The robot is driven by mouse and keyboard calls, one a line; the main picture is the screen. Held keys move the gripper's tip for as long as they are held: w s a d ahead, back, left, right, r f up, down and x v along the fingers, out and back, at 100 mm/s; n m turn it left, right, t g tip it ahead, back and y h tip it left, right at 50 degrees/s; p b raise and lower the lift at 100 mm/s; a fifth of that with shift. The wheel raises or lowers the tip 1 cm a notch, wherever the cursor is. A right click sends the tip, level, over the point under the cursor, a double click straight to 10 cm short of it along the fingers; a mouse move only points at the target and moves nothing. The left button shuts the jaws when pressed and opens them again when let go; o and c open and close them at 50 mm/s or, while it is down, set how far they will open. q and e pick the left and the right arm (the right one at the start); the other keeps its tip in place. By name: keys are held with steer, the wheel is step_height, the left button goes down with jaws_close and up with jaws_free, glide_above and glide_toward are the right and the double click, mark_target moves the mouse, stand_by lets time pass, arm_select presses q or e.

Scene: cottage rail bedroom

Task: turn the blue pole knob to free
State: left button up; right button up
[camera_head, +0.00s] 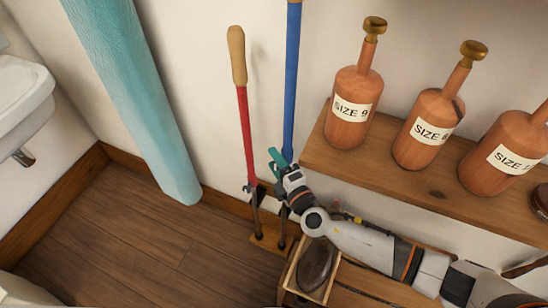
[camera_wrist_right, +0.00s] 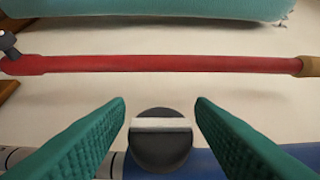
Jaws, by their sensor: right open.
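The blue pole (camera_head: 291,80) stands against the wall; its blue tube also shows along the bottom of the right wrist view (camera_wrist_right: 295,157). The blue pole knob (camera_wrist_right: 160,153) is a dark disc with a pale bar across it, and the bar lies roughly along the pole. In the head view the knob is hidden by my right gripper (camera_head: 278,157). In the right wrist view my right gripper (camera_wrist_right: 161,103) is open, with one green finger on each side of the knob and gaps visible. My left gripper is not in view.
A red pole (camera_head: 245,130) with a tan grip stands left of the blue pole. A teal roll (camera_head: 135,90) leans farther left. A wooden shelf (camera_head: 345,165) with several labelled bottles is at right. A box with a dark brush (camera_head: 316,263) sits below my right arm.

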steer(key=shift+w+a, duration=0.2)
steer(key=shift+w, duration=0.2)
steer(key=shift+w+a, duration=0.1)
steer(key=shift+w, duration=0.05)
steer(key=shift+c, duration=1.2)
steer(key=c, duration=0.7)
arm_select(q)
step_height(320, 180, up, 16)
steer(key=p, duration=1.6)
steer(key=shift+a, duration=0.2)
arm_select(e)
steer(key=n+g+h, duration=0.1)
steer(key=g, duration=0.1)
steer(key=g+h, duration=0.2)
steer(key=shift+f+n, duration=0.4)
